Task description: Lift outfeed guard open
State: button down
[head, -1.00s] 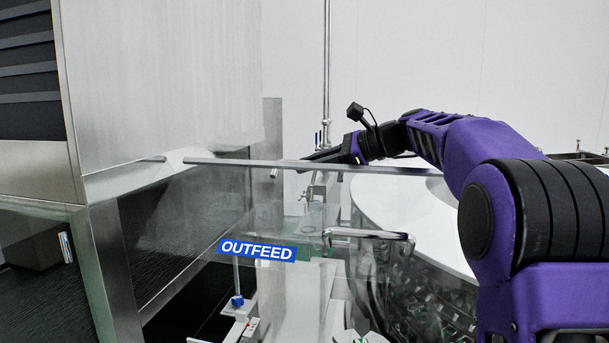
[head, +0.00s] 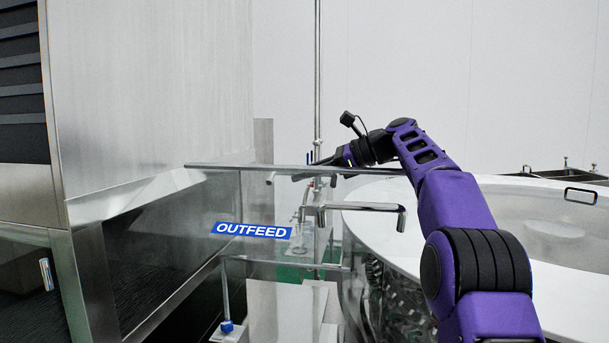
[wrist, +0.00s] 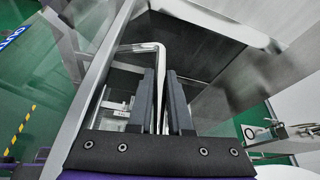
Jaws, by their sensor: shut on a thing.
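The outfeed guard (head: 258,205) is a clear panel with a blue OUTFEED label, below a metal top bar, in the head view. A bent metal handle (head: 352,208) shows at the right of the label. My gripper (head: 318,163) is farther back, beside a second bent bar (head: 285,176); its fingers are partly hidden by the top bar. In the wrist view, my gripper (wrist: 163,80) is shut on a bent metal handle (wrist: 145,48), which runs down between its fingers. I cannot tell from the head view how far the guard is tilted.
A steel cabinet (head: 155,85) stands at the left. A large white round bowl (head: 500,210) fills the right, under my arm. A thin vertical pipe (head: 318,70) rises behind my gripper. The wrist view also shows green floor with a yellow-black stripe (wrist: 20,130).

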jog(key=shift+f, duration=0.25)
jog(key=c, duration=0.8)
grip_release()
jog(key=shift+w, duration=0.15)
jog(key=shift+c, duration=0.2)
jog(key=shift+r, duration=0.15)
jog(key=shift+v, duration=3.8)
